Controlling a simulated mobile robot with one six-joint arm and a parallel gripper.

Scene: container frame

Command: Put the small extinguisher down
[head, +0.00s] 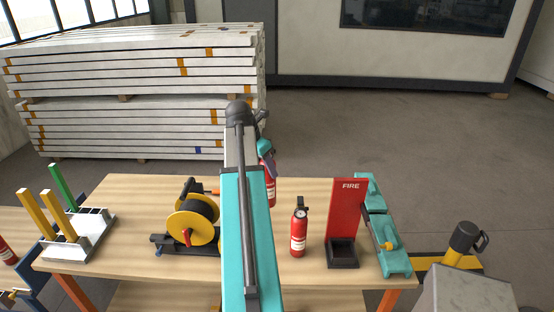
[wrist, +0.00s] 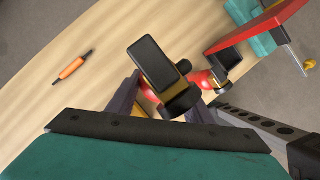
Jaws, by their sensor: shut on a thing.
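My gripper (head: 266,152) is mostly behind my arm in the head view. It is shut on a red extinguisher with a black top (head: 270,188), partly hidden by the arm. In the wrist view my gripper (wrist: 162,104) has its fingers on both sides of this extinguisher (wrist: 152,65), whose black head fills the middle. Its base is hidden there, so I cannot tell whether it touches the table. A second red extinguisher (head: 298,235) stands upright on the table, nearer and to the right; it also shows in the wrist view (wrist: 221,68). The wooden table (head: 130,195) lies below.
A red FIRE stand (head: 345,205) with a black base and a teal tool case (head: 392,240) are on the right. A yellow-black reel (head: 195,222) and a grey rack (head: 85,235) are on the left. An orange-handled tool (wrist: 72,67) lies on the table. Stacked boards (head: 130,90) stand behind.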

